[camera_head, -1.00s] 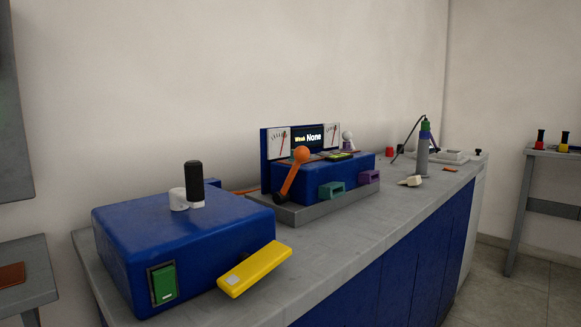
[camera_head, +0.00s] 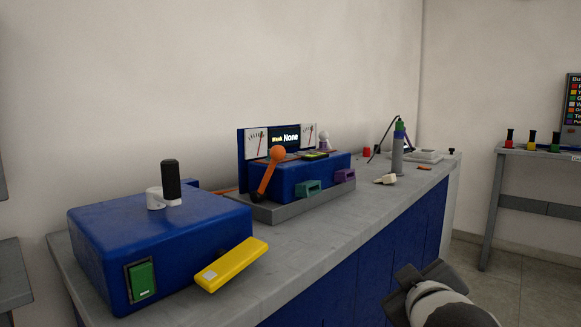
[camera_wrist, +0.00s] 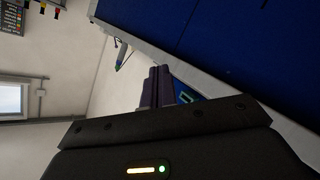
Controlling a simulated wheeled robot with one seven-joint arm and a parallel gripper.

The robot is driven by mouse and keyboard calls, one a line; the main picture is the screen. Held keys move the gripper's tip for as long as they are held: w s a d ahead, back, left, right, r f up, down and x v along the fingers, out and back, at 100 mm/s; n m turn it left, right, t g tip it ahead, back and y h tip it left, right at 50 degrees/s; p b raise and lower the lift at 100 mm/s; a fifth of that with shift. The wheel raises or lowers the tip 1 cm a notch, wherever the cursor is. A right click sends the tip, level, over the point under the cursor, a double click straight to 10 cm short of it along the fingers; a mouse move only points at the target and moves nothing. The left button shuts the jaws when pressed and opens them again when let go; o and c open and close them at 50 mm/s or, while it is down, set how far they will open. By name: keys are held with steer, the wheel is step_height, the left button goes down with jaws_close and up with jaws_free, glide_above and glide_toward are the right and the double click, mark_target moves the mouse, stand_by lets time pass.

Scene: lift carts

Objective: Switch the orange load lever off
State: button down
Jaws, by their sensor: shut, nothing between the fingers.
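The orange load lever (camera_head: 268,174) is a ball-topped orange arm on the front left of the blue meter unit (camera_head: 310,172). It stands tilted, with its ball end up and to the right. My gripper (camera_head: 409,277) enters at the bottom right of the head view, in front of the bench and well apart from the lever. In the wrist view my gripper (camera_wrist: 158,86) is shut and empty. The lever is not visible in the wrist view.
A blue box (camera_head: 160,235) with a black-topped handle, green switch and yellow bar (camera_head: 231,265) stands at the near left. Teal (camera_head: 308,188) and purple (camera_head: 344,175) blocks protrude from the meter unit. The grey bench top (camera_head: 330,222) is clear in front.

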mark_target(282, 156)
steer(key=w+a+r+n+t+y, duration=0.1)
steer(key=w+a+r+n+y, duration=0.2)
steer(key=a+r+n+y, duration=0.3)
steer(key=w+a+r+n+y, duration=0.3)
steer(key=a+r+n+y, duration=0.3)
steer(key=n+y, duration=0.3)
steer(key=n, duration=0.3)
steer(key=shift+w+n+t+b, duration=0.2)
steer(key=shift+n+t+b, duration=0.1)
steer(key=shift+t, duration=0.1)
steer(key=p+x, duration=0.3)
steer(key=x, duration=1.1)
steer(key=shift+r, duration=0.15)
steer(key=shift+r, duration=0.1)
